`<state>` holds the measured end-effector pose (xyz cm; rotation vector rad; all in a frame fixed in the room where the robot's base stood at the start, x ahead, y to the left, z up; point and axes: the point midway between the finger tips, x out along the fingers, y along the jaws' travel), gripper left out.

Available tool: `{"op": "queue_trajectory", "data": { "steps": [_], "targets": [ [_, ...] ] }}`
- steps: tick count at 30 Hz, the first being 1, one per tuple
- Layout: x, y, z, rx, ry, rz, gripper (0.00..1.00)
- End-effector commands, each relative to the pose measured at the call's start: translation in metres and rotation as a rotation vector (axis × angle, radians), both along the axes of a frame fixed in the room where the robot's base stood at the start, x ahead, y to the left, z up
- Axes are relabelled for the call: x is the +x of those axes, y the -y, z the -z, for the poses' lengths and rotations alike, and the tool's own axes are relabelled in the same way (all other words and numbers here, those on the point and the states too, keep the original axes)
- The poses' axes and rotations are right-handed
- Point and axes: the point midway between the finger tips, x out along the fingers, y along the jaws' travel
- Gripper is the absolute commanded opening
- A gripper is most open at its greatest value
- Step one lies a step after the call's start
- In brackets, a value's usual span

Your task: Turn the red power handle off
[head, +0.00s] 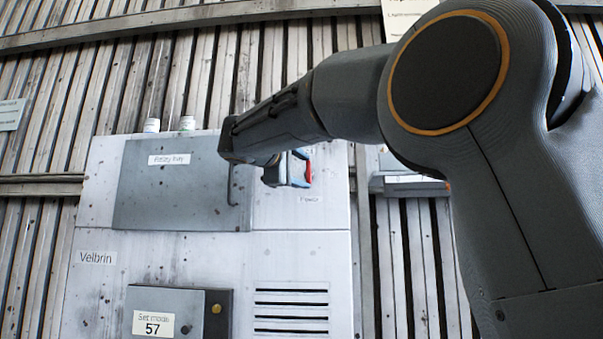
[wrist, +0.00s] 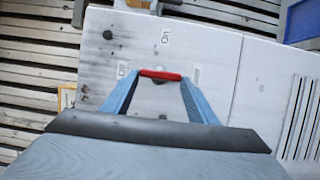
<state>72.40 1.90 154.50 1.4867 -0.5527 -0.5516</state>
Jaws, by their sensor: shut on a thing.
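The red power handle (wrist: 160,75) is on the white front of the housing, between my blue fingertips in the wrist view. It lies crosswise there, its left end near the "Off" label (wrist: 121,70). The "On" label (wrist: 165,38) is above it and a further label (wrist: 197,75) is to its right. My gripper (wrist: 159,79) is shut on the handle. In the head view the red handle (head: 308,170) shows just beyond my gripper (head: 299,169), above the "Power" label (head: 310,198). My gripper hides part of it there.
A grey door (head: 165,195) with a bar handle (head: 231,188) is left of my gripper. Below are a "Set mode 57" box (head: 176,312) and vent slots (head: 290,311). Two small jars (head: 187,123) stand on top. A shelf-like unit (head: 408,184) is at the right.

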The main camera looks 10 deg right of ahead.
Motion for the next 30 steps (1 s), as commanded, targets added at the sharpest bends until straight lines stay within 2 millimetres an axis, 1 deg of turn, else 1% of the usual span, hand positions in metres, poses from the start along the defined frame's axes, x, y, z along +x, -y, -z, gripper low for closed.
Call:
{"op": "queue_trajectory", "data": {
  "steps": [10,11,12,14,23,26,30],
  "targets": [
    [0.0,0.0,0.0,-0.004,-0.002,-0.001,0.31],
    [0.0,0.0,0.0,-0.004,-0.002,-0.001,0.56],
    [0.0,0.0,0.0,-0.004,-0.002,-0.001,0.63],
    [0.0,0.0,0.0,-0.004,-0.002,-0.001,0.72],
    [-0.001,-0.001,0.0,-0.003,-0.001,-0.001,0.72],
    [-0.006,-0.006,0.0,-0.002,-0.001,-0.003,0.72],
    [-0.022,-0.021,0.002,-0.003,-0.001,-0.005,0.72]
  ]
}}
